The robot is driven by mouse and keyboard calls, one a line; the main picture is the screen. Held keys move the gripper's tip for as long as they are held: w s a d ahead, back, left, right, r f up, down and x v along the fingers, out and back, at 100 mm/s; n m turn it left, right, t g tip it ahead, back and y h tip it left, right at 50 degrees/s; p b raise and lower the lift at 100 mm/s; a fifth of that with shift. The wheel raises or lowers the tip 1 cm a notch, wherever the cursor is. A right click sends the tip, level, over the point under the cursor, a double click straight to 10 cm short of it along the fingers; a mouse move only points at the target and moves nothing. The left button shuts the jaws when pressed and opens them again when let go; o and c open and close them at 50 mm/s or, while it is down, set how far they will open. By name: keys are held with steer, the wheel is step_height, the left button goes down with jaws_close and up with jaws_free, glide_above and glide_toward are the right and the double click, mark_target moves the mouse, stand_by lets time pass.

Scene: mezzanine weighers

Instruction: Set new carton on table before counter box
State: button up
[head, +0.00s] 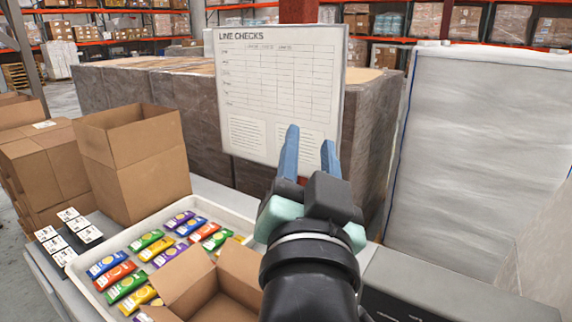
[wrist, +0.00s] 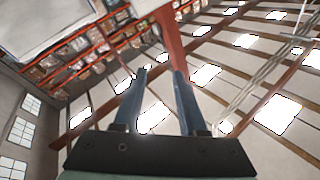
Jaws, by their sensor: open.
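My gripper (head: 310,142) is raised in front of the whiteboard, its two blue fingers pointing up, apart and empty. In the wrist view the open fingers (wrist: 159,76) have only roof and shelving beyond them. An open brown carton (head: 222,292) stands low at the bottom centre, left of my arm, partly cut off by the frame edge. A taller open carton (head: 140,172) stands at the left on the grey table (head: 208,188). I cannot tell which is the new carton. A dark box (head: 392,300) at the lower right, partly behind my arm, may be the counter box.
A white tray (head: 232,221) holds several colourful wrapped bars. Small white labelled cards on dark pads (head: 68,238) lie at the left. A whiteboard (head: 278,95) stands behind my gripper. Wrapped pallets (head: 490,130) close off the right and back. Closed cartons (head: 40,170) are stacked at far left.

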steer(key=s+a+r+n+t+y, duration=0.1)
steer(key=s+r+n+t, duration=0.2)
steer(key=s+r, duration=0.2)
steer(key=s+a+r+n+t, duration=0.1)
steer(key=s+r+n+t, duration=0.2)
steer(key=r, duration=0.7)
steer(key=shift+s+a+r+t+y, duration=0.35)
steer(key=shift+s+a+t+y, duration=0.05)
steer(key=shift+s, duration=0.85)
step_height(320, 180, down, 4)
steer(key=b, duration=0.3)
steer(key=shift+b, duration=0.4)
